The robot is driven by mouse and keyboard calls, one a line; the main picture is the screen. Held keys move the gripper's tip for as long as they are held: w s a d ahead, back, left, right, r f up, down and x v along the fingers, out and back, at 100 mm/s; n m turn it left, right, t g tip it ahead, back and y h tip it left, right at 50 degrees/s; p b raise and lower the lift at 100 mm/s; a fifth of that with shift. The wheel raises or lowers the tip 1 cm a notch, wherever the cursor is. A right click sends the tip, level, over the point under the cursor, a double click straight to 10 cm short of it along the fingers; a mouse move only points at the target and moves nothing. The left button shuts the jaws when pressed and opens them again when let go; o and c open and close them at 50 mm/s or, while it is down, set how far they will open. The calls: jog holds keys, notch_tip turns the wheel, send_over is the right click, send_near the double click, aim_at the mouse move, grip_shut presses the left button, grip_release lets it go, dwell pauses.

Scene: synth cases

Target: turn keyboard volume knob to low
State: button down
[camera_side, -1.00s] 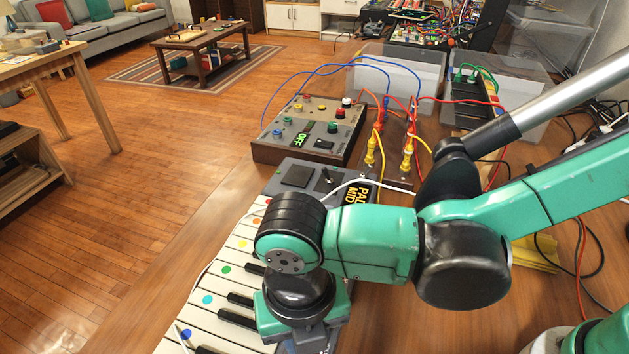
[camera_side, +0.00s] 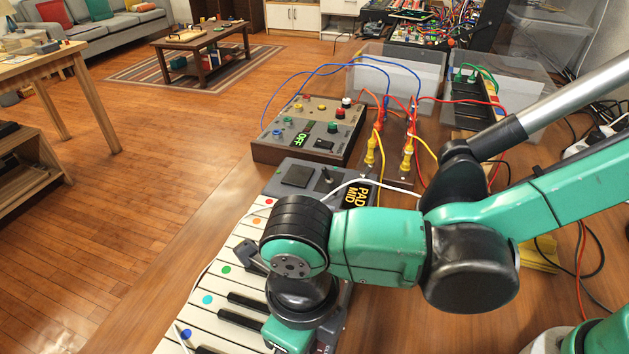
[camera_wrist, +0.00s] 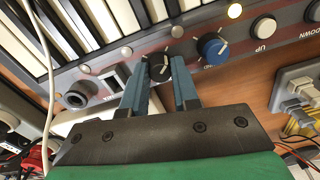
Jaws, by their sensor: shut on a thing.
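In the wrist view my gripper (camera_wrist: 161,66) has its two blue-grey fingers on either side of a dark round knob (camera_wrist: 159,73) with a pale pointer line. It is shut on this knob. A blue knob (camera_wrist: 212,48) with a white mark sits just to the right, apart from the fingers. The labels are too small to read, so I cannot tell which one is marked volume. The keyboard (camera_side: 222,288) lies on the bench in the side view, under my wrist. The fingers and both knobs are hidden there.
In the side view, a switch box (camera_side: 308,130) with cables and yellow connectors (camera_side: 371,150) stand behind the keyboard. A pad display (camera_side: 357,197) is close to my wrist.

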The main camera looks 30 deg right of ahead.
jog(key=shift+n, duration=0.5)
jog(key=c, duration=0.9)
grip_release()
jog(key=shift+s+a+r, duration=0.1)
jog(key=shift+r, duration=2.7)
